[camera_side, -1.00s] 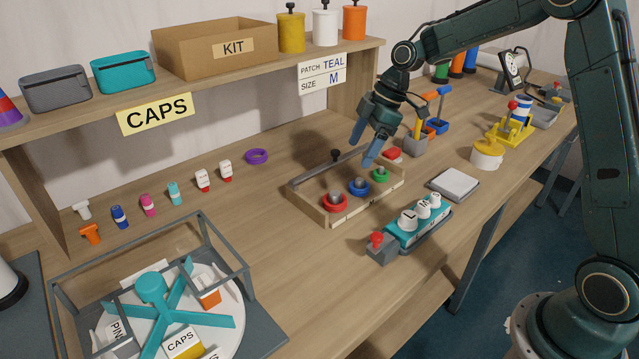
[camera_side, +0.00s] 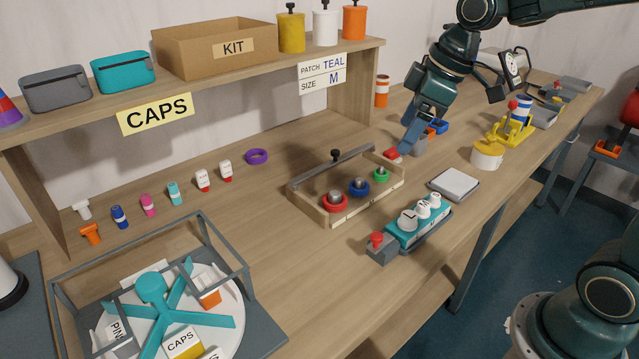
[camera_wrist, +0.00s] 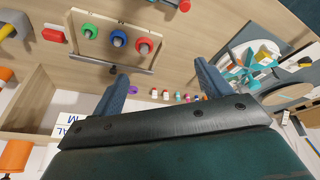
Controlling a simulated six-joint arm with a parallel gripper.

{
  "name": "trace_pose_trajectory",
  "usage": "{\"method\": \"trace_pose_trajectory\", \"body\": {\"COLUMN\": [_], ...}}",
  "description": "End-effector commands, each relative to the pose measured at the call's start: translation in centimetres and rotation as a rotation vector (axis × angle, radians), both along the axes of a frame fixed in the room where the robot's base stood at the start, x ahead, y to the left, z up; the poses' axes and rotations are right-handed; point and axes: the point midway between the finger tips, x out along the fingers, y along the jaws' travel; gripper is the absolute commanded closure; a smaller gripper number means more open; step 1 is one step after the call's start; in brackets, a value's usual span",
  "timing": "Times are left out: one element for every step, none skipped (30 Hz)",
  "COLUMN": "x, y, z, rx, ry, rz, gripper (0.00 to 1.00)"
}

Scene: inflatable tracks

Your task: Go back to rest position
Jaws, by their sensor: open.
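My gripper (camera_side: 412,133) hangs above the bench, behind and right of the wooden tray with rings. Its blue-grey fingers point down, and it holds nothing that I can see. My arm reaches in from the top right in the side view. The wooden tray (camera_side: 326,218) holds a red, a blue and a green ring, and it also shows at the top of the wrist view (camera_wrist: 92,55).
A shelf (camera_side: 230,87) with a kit box (camera_side: 205,58) and canisters stands at the back. A teal block with white caps (camera_side: 405,236), a grey pad (camera_side: 455,183) and a yellow-lidded jar (camera_side: 487,155) lie nearby. A framed turntable (camera_side: 225,318) is front left. The front middle bench is clear.

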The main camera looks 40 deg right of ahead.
Motion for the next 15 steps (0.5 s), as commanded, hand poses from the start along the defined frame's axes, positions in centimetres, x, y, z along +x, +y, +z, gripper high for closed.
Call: {"method": "trace_pose_trajectory", "body": {"x": [-1.1, -1.8, -2.6, -3.3, -3.9, -4.8, -5.4, -6.0, -6.9, -7.5, -8.2, -9.0, -9.6, -10.3, -11.1], "y": [0.2, 0.3, 0.4, 0.5, 0.5, 0.6, 0.6, 0.7, 0.7, 0.7, 0.7, 0.7, 0.7, 0.7, 0.7], "z": [0.5, 0.7, 1.0, 1.2, 1.3, 1.5, 1.6, 1.7, 1.9, 1.9, 2.0, 2.0, 2.0, 2.0, 2.0], "rx": [-0.001, -0.001, -0.001, 0.001, 0.001, 0.003, 0.005, 0.006, 0.008, 0.011, 0.013, 0.018, 0.02, 0.024, 0.029], "ry": [-0.009, -0.012, -0.017, -0.02, -0.023, -0.027, -0.03, -0.034, -0.039, -0.044, -0.047, -0.053, -0.057, -0.062, -0.068], "rz": [-0.027, -0.047, -0.074, -0.094, -0.113, -0.139, -0.159, -0.178, -0.205, -0.225, -0.245, -0.271, -0.29, -0.311, -0.337], "gripper": [0.23, 0.23, 0.23, 0.23, 0.23, 0.23, 0.23, 0.23, 0.23, 0.23, 0.23, 0.23, 0.23, 0.23, 0.23]}}
